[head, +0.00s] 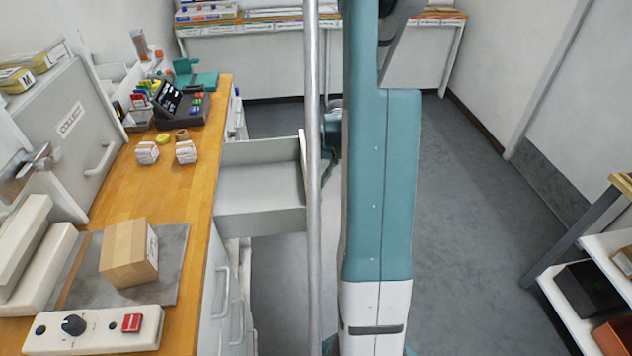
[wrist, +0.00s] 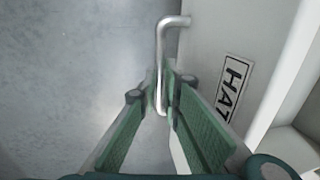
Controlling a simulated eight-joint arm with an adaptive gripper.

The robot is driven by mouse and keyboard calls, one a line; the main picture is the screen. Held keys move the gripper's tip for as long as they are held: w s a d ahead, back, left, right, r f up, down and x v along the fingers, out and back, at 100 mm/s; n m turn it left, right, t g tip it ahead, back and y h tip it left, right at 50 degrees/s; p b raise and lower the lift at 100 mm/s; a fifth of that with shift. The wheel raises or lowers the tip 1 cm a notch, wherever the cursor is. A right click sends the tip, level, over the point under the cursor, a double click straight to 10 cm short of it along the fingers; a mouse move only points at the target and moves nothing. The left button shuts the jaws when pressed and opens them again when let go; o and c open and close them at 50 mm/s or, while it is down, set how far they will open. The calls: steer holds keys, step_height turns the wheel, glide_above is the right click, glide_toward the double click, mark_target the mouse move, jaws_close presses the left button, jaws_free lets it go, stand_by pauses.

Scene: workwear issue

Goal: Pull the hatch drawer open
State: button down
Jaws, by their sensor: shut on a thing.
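The hatch drawer (head: 262,221) stands pulled out from the counter in the head view, its light grey inside showing and looking empty. In the wrist view its pale front (wrist: 222,40) carries a label, partly cut off, reading "HAT". The bent metal handle (wrist: 162,45) runs between the green fingers of my gripper (wrist: 162,92), which is shut on it. In the head view only a bit of my gripper (head: 331,132) shows beyond the drawer front; my arm and a pole hide the rest, and the handle.
The wooden counter (head: 125,200) holds a cardboard box (head: 129,253), a card terminal (head: 180,105) and small stacks. Closed drawers line the counter front below. Grey floor (head: 480,200) is clear to the right, up to a shelf rack (head: 570,235).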

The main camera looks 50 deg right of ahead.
steer(key=c, duration=2.8)
jaws_free()
steer(key=shift+s+d+r, duration=0.25)
steer(key=shift+r, duration=1.7)
steer(key=shift+s+d+r, duration=0.3)
steer(key=shift+r, duration=1.7)
steer(key=shift+s+d+r, duration=0.25)
steer(key=shift+r, duration=1.7)
